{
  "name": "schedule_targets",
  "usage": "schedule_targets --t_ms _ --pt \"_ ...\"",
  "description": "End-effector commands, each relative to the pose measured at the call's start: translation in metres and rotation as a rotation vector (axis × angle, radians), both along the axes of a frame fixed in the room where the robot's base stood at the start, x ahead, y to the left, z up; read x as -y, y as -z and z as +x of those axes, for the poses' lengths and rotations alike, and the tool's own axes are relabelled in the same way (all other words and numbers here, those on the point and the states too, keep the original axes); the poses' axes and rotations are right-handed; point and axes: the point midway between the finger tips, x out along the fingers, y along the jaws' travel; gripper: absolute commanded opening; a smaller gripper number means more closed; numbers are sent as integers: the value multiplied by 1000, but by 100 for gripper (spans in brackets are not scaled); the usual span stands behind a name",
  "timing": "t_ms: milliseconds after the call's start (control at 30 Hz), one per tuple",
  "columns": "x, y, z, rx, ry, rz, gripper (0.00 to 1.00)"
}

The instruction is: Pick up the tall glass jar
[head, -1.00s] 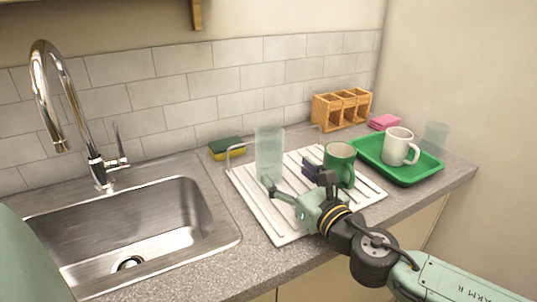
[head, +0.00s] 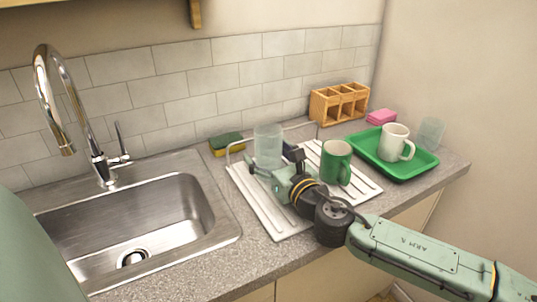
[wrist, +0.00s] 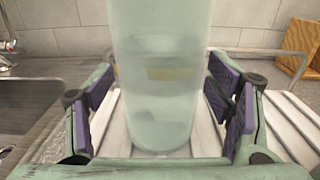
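The tall glass jar (head: 268,138) is clear and frosted-looking and stands upright on the white drying rack (head: 270,216). My gripper (head: 272,161) is at the jar's near side, low on its body. In the wrist view the jar (wrist: 155,75) stands between the two open fingers (wrist: 160,95), with a gap at its right side and a narrower one at its left. The fingers hide part of the jar's base in the head view.
A green mug (head: 335,162) stands on the rack close to the right of my gripper. A green tray (head: 412,166) with a white mug (head: 395,143) is further right. A sponge (head: 226,145) lies behind the rack. The sink (head: 150,222) is at left.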

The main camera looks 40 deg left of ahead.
Motion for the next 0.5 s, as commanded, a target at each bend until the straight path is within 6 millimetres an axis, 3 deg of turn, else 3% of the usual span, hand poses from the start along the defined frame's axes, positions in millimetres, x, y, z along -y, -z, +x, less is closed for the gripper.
schedule_targets --t_ms 500 --pt "0 0 0 0 0 0 37"
